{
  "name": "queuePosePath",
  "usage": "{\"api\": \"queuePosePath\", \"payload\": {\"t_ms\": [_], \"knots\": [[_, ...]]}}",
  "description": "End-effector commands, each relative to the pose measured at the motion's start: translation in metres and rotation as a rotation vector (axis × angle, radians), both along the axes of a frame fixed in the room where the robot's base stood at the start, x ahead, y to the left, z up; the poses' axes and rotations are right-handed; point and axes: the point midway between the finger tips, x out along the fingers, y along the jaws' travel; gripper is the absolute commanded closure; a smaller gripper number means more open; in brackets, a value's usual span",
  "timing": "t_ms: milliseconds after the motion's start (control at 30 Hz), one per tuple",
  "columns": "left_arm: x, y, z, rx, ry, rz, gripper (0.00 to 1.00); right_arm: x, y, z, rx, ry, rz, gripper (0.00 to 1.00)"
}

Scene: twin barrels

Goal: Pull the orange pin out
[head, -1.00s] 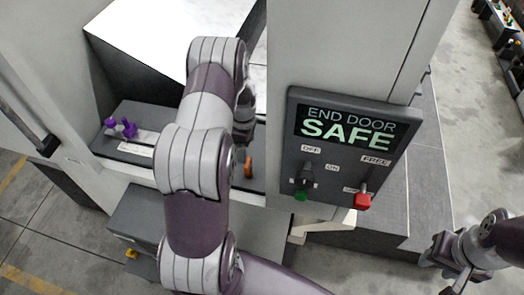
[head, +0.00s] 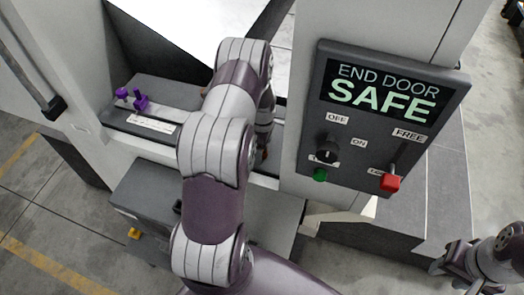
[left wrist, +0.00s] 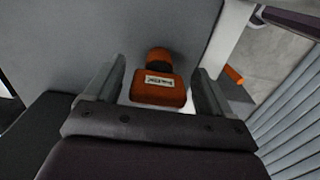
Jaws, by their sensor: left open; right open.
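The orange pin (left wrist: 160,88) has a block-shaped head with a small label and a rounded orange part behind it, seen in the left wrist view. My left gripper (left wrist: 157,76) is open, with one finger on each side of the pin head and visible gaps. In the head view my left arm hides most of this gripper; a sliver of orange (head: 265,154) shows beside the arm. My right gripper (head: 447,268) is open and empty at the lower right, far from the pin.
Purple knobs (head: 134,99) sit on a ledge at left. Another orange piece (left wrist: 233,74) is right of the left fingers.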

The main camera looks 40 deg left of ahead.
Motion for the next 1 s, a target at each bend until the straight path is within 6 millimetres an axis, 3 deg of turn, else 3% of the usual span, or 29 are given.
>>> {"api": "queuePosePath", "payload": {"t_ms": [200, 400, 433, 1000], "knots": [[0.000, 0.000, 0.001, 0.000, 0.000, 0.000, 0.17, 0.000, 0.000, 0.001, 0.000, -0.001, 0.000, 0.57], [0.000, 0.000, 0.001, 0.000, 0.000, 0.000, 0.82, 0.000, 0.000, 0.001, 0.000, -0.001, 0.000, 0.57], [0.000, 0.000, 0.001, 0.000, 0.000, 0.000, 0.89, 0.000, 0.000, 0.001, 0.000, -0.001, 0.000, 0.57], [0.000, 0.000, 0.010, 0.000, 0.000, 0.000, 0.89, 0.000, 0.000, 0.007, 0.000, 0.000, 0.000, 0.57]]}}
